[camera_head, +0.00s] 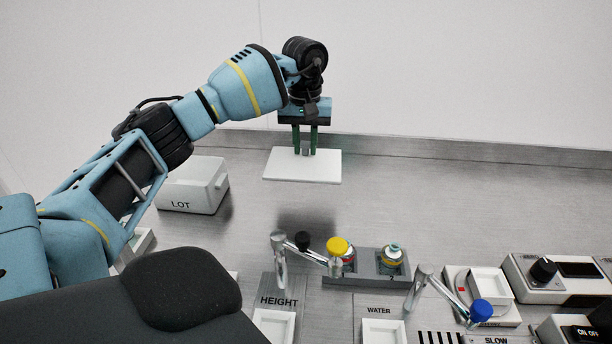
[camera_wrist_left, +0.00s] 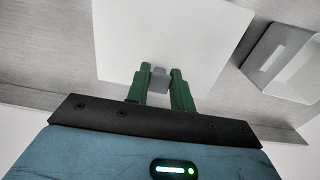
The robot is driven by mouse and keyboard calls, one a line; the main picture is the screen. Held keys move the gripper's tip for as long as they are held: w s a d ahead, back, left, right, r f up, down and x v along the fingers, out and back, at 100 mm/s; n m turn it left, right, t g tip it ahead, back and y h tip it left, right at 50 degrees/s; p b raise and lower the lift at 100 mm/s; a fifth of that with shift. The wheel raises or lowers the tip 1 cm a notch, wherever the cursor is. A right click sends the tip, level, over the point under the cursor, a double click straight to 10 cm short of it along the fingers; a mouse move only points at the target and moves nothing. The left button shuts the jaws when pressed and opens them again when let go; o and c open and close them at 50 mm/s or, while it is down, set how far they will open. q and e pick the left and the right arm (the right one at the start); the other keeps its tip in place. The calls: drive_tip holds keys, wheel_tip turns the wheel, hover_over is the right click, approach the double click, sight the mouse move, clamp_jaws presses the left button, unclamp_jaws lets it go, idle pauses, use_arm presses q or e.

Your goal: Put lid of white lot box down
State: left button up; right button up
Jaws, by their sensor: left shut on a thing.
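The lid (camera_head: 303,168) is a flat white plate with a small grey knob on top. My left gripper (camera_head: 305,152) is shut on that knob, with a green finger on each side. In the head view the lid is near the back wall, to the right of the white LOT box (camera_head: 195,188). A dark shadow on the bench lies apart from the lid, toward the front. The left wrist view also shows the lid (camera_wrist_left: 205,45) and the grip on its knob. The box shows there too, at the right (camera_wrist_left: 285,60). My right gripper is not in view.
Bare metal bench lies right of the lid (camera_head: 450,195). In front stand a dark grey holder (camera_head: 365,281) with yellow-capped and teal-capped bottles, a HEIGHT station (camera_head: 283,292), a blue-knobbed lever (camera_head: 481,311) and a control unit (camera_head: 550,275). A low back ledge (camera_head: 420,148) runs behind.

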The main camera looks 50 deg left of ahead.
use_arm(q)
drive_tip(key=shift+f, duration=4.85)
drive_tip(key=shift+f, duration=0.1)
drive_tip(key=o, duration=1)
wheel_tip(320, 180, up, 12)
drive_tip(key=shift+r, duration=0.15)
